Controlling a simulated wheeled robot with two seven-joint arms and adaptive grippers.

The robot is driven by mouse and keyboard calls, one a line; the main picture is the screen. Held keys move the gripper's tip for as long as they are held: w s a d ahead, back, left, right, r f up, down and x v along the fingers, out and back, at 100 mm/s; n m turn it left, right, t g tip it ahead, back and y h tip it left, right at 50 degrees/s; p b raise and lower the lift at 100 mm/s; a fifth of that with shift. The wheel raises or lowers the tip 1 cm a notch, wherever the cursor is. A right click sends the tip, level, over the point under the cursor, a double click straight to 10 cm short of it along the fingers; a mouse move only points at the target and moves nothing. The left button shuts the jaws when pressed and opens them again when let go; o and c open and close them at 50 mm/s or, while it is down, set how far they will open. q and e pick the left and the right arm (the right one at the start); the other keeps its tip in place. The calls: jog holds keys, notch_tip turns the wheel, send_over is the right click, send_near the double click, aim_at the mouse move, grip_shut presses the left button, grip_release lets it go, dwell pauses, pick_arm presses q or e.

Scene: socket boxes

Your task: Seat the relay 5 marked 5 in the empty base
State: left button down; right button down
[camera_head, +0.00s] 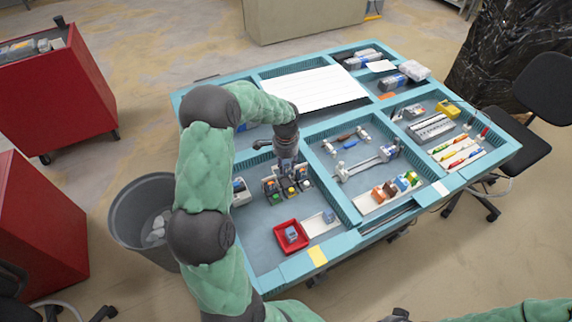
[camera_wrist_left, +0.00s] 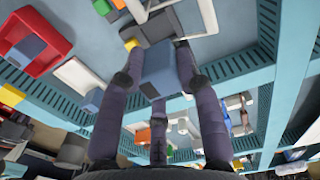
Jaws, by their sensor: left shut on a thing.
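My left gripper (camera_head: 286,152) points down above the row of relay bases (camera_head: 290,190) on the tabletop. In the left wrist view its fingers (camera_wrist_left: 158,62) are closed around a blue-grey block, the relay (camera_wrist_left: 157,72). Its number cannot be read. The relay's far end is close to a pale base (camera_wrist_left: 140,8) and a yellow part; I cannot tell whether they touch. The gripper hides part of the bases in the head view, so I cannot make out which base is empty. My right gripper does not show.
A red tray (camera_head: 277,229) with a blue block (camera_head: 291,234) stands in front of the bases, beside a white tray (camera_head: 314,228). Teal dividers (camera_head: 327,183) split the table. Rods, coloured blocks and tools fill the right compartments. A grey bin (camera_head: 126,215) stands left.

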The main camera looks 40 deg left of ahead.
pick_arm(q)
notch_tip(320, 180, down, 5)
jog(key=b, duration=0.3)
jog(key=shift+r, duration=0.35)
jog(key=shift+f+b, duration=0.4)
jog(key=shift+f, duration=0.75)
dwell(0.8)
jog(key=shift+c, duration=1.9)
grip_release()
jog(key=shift+r, duration=0.15)
notch_tip(320, 180, up, 8)
jog(key=p, duration=0.5)
jog(key=shift+f, duration=0.35)
